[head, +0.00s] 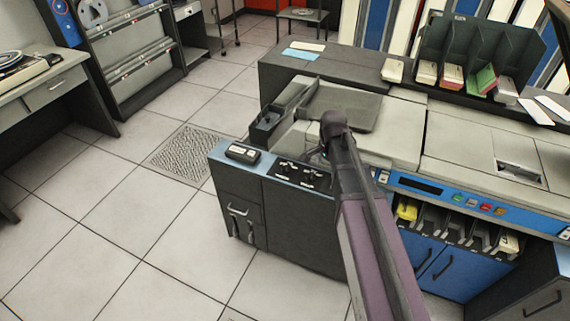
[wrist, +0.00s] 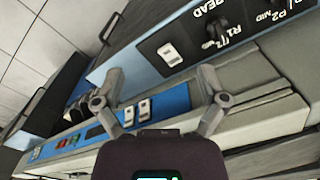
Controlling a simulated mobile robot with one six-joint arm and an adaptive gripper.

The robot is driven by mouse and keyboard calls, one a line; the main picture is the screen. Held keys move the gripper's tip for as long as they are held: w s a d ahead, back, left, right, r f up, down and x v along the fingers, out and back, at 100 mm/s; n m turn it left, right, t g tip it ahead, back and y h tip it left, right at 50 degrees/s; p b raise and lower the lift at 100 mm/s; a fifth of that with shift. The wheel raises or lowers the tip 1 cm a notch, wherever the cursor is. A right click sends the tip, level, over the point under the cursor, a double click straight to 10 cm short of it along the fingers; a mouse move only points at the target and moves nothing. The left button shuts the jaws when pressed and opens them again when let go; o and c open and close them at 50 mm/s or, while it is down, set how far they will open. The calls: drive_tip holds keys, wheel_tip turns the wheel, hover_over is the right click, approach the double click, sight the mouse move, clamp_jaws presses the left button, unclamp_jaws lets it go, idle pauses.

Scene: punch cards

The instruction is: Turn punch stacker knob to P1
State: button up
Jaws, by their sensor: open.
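The black control plate (head: 299,175) sits on the blue-topped front of the dark cabinet in the head view. Small dark knobs show on it, too small to read. In the wrist view the plate (wrist: 192,42) carries white lettering: "READ", "R1", "P2" and "MID". A dark knob (wrist: 216,33) stands beside the "R1" mark, under "READ". The punch stacker knob cannot be clearly made out; the "P2" lettering is at the upper right edge. My gripper (wrist: 160,72) is open and empty, fingers apart, below the plate in that picture. In the head view my arm partly hides the gripper.
A white rocker switch (wrist: 170,53) is on the plate's left. A small dark device (head: 242,153) lies on the cabinet's left corner. A dark tray (head: 270,124) stands behind it. The blue machine front (head: 430,190) is at right. Open floor lies left.

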sight(286, 165)
drive_tip(key=w+a+r+m+p, duration=0.1)
drive_tip(key=w+a+m, duration=1)
drive_tip(key=w+a, duration=0.2)
drive_tip(key=shift+a+m, duration=0.3)
drive_tip(key=shift+a, duration=0.2)
drive_tip(key=shift+f, duration=0.1)
wheel_tip(286, 165, down, 13)
drive_tip(key=b, duration=1.3)
drive_tip(key=shift+f+b, duration=0.2)
drive_tip(key=shift+b, duration=0.15)
drive_tip(key=shift+s, duration=0.1)
drive_tip(key=c, duration=1.2)
